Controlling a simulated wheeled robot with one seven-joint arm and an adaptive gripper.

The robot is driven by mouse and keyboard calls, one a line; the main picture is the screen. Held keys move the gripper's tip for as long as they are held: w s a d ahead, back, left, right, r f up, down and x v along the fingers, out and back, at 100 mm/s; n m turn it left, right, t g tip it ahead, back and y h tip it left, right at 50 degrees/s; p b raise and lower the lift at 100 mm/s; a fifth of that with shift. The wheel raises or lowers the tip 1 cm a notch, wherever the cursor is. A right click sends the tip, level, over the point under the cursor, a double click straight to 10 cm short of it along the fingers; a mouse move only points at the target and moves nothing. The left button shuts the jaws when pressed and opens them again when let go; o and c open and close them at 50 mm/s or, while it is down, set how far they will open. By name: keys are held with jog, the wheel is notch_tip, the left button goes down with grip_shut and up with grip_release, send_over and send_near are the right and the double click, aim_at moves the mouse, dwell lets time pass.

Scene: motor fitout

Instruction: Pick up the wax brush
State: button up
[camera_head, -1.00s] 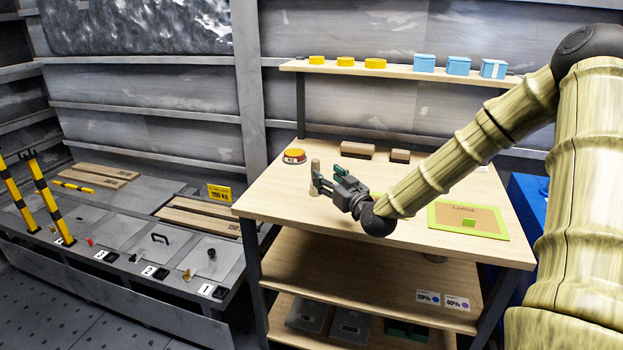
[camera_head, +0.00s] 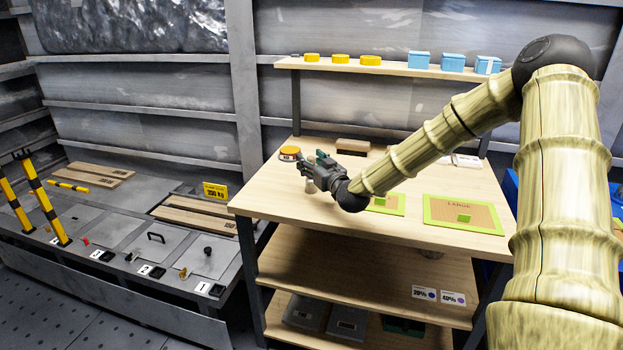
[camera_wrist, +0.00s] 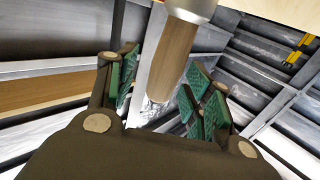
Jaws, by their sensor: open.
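A brush-like tool with a wooden handle and a pale metal collar, taken to be the wax brush (camera_wrist: 172,62), shows in the wrist view between my fingers. Its bristles are out of that view. In the head view its lower part (camera_head: 310,186) shows upright on the table just below my gripper, which hides the rest. My gripper (camera_head: 308,168) is open. In the wrist view, its green finger pads (camera_wrist: 163,92) stand on either side of the handle, with gaps visible.
A red and yellow round item (camera_head: 290,153) sits close behind my gripper on the wooden table (camera_head: 275,195). A brown block (camera_head: 353,146) lies at the back. A green-edged board (camera_head: 464,214) lies to the right. Yellow tins (camera_head: 340,59) and blue boxes (camera_head: 453,62) stand on the shelf.

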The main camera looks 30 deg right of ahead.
jog(key=c, duration=1.1)
grip_shut()
jog(key=shift+r, duration=0.1)
